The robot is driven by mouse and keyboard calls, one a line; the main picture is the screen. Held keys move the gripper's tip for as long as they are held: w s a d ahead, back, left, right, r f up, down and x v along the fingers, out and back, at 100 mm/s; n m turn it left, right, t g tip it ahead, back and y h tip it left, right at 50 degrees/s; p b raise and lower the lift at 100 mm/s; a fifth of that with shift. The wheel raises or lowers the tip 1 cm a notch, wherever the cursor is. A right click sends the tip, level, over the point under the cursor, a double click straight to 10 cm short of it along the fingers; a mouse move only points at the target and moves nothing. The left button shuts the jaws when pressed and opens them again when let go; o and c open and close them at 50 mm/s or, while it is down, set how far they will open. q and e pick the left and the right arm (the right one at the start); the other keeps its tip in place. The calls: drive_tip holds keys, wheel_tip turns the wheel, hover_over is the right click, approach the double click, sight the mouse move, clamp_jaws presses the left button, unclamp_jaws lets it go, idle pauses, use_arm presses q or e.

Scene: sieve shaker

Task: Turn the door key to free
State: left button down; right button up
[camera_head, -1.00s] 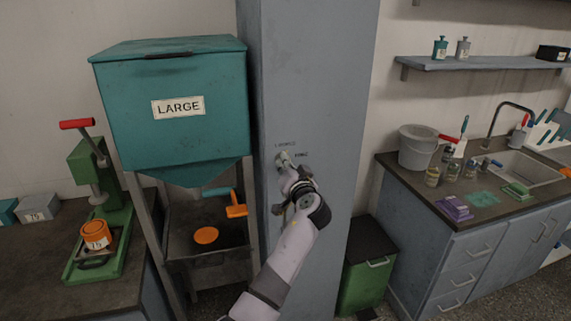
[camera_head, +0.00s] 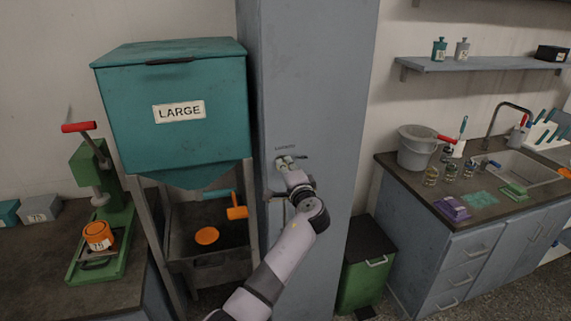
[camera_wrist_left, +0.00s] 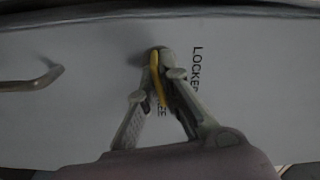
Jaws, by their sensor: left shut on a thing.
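The door key is a thin yellow piece (camera_wrist_left: 156,72) in the round lock on the grey cabinet door (camera_head: 322,90). My left gripper (camera_head: 286,164) is at the lock and hides the key in the head view. In the left wrist view its two fingers (camera_wrist_left: 157,88) are closed around the key from either side. The black word LOCKED (camera_wrist_left: 196,68) shows beside the lock; the other word, ending in "EE", is mostly hidden behind the fingers. The exact angle of the key against the marks is hard to tell. My right gripper is out of view.
A bent door handle (camera_wrist_left: 32,80) sticks out of the door near the lock. A teal hopper marked LARGE (camera_head: 172,80) stands close on the left, with an orange handle (camera_head: 237,212) below it. A green bin (camera_head: 366,265) and a sink counter (camera_head: 425,190) are on the right.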

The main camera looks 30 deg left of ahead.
use_arm(q)
drive_tip(key=shift+m+p, duration=0.4)
drive_tip(key=shift+m, duration=0.7)
drive_tip(key=shift+f, duration=0.1)
drive_tip(key=c, duration=1.8)
unclamp_jaws()
drive_tip(key=shift+d, duration=0.1)
drive_tip(key=v, duration=1.2)
